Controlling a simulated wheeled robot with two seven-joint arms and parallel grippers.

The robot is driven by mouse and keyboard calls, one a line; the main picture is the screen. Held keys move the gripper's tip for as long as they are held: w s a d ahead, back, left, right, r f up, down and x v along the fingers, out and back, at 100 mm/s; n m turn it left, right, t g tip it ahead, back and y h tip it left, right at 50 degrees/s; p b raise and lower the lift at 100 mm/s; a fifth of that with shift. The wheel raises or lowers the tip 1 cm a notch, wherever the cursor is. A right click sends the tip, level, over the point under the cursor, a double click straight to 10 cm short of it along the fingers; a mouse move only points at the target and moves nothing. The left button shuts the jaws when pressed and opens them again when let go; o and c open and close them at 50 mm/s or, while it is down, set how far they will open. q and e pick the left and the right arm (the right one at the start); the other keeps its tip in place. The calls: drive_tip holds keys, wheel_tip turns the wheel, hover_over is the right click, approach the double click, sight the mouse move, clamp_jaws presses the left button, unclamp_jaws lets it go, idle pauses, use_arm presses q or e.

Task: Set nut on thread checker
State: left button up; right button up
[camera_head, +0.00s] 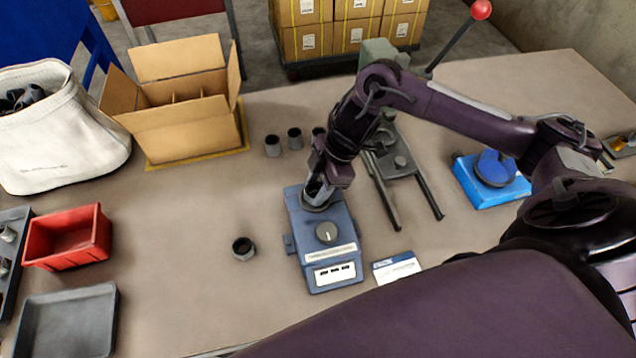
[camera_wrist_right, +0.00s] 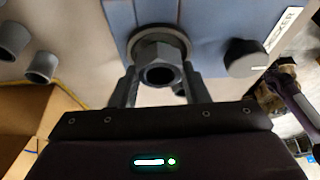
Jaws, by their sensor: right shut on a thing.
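The thread checker (camera_head: 332,262) is a blue-grey box with a knob and a label panel, near the middle of the table. My right gripper (camera_head: 318,197) points down at the checker's far end. In the right wrist view, my right gripper (camera_wrist_right: 160,88) is shut on a grey hex nut (camera_wrist_right: 158,62), with one finger on either side. The nut is in front of a round collar on the checker (camera_wrist_right: 205,20) and overlaps it. I cannot tell whether it touches the collar or is threaded. In the head view the gripper mostly hides the nut. My left gripper is not in view.
A loose dark ring-shaped part (camera_head: 243,248) lies left of the checker. Several similar parts (camera_head: 272,146) stand behind it. An open carton (camera_head: 187,130), red bin (camera_head: 68,240) and grey tray (camera_head: 68,322) are left. A lever press (camera_head: 400,160) and blue device (camera_head: 490,180) are right.

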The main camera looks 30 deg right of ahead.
drive_tip(key=shift+f, duration=0.65)
idle(0.6)
drive_tip(key=o, duration=0.8)
drive_tip(key=shift+o, duration=0.2)
drive_tip(key=w+p+v, duration=0.1)
drive_tip(key=p+v, duration=0.8)
drive_tip(key=v, duration=0.2)
drive_tip(key=shift+s+p, duration=0.35)
drive_tip(key=shift+s, duration=0.15)
